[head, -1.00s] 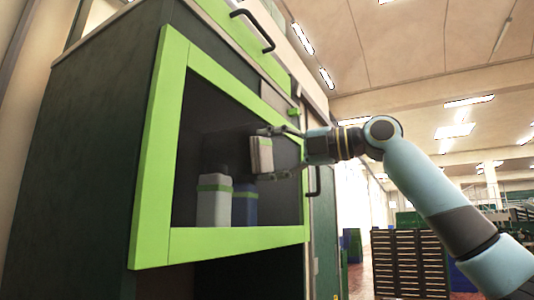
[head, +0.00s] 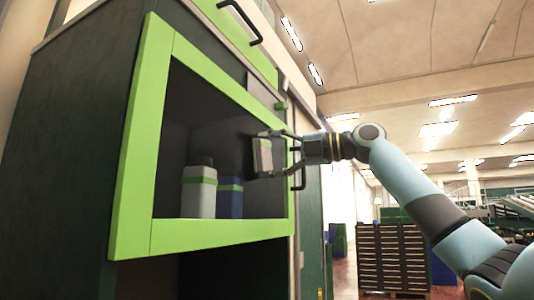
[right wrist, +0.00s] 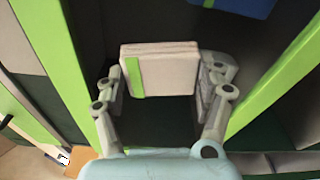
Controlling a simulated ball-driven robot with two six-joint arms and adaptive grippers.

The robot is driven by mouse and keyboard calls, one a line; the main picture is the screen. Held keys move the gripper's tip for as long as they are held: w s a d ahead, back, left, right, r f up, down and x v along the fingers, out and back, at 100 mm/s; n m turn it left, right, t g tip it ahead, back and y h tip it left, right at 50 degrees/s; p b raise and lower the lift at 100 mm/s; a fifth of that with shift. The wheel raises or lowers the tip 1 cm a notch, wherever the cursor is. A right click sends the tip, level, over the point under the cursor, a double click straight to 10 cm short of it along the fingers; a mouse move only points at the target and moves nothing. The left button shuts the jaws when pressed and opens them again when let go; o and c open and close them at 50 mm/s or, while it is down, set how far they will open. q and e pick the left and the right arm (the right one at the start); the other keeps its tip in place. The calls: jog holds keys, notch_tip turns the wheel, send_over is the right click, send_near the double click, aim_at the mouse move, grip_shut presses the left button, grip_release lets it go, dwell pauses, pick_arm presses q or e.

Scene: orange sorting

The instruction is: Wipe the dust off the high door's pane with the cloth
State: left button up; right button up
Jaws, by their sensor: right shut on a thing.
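The high door (head: 137,150) has a bright green frame around a dark see-through pane (head: 195,105), and it looks closed. A paler hazy patch shows on the pane left of the cloth; I cannot tell whether it is dust or reflection. My right gripper (head: 266,155) is shut on the cloth (head: 262,157), a pale folded pad with a green stripe. It holds the cloth upright at the right part of the pane; whether it touches is unclear. In the right wrist view the cloth (right wrist: 170,72) sits between the fingers (right wrist: 162,80). My left gripper is not in view.
Behind the pane stand a white container (head: 200,192) with a green band and a blue one (head: 230,197). A dark drawer cabinet (head: 393,255) stands on the floor at right.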

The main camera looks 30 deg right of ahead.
jog(key=shift+s+d+f+b, duration=0.1)
jog(key=shift+s+b, duration=0.05)
jog(key=shift+b, duration=0.2)
jog(key=b+v, duration=0.4)
jog(key=shift+s+f, duration=0.2)
jog(key=shift+s, duration=0.2)
jog(key=shift+s+d+r+b, duration=0.15)
jog(key=shift+s+r+b, duration=0.1)
jog(key=shift+s+b, duration=0.25)
jog(key=b+v, duration=0.2)
jog(key=b, duration=0.1)
jog(key=shift+s+d, duration=0.15)
jog(key=shift+s, duration=0.25)
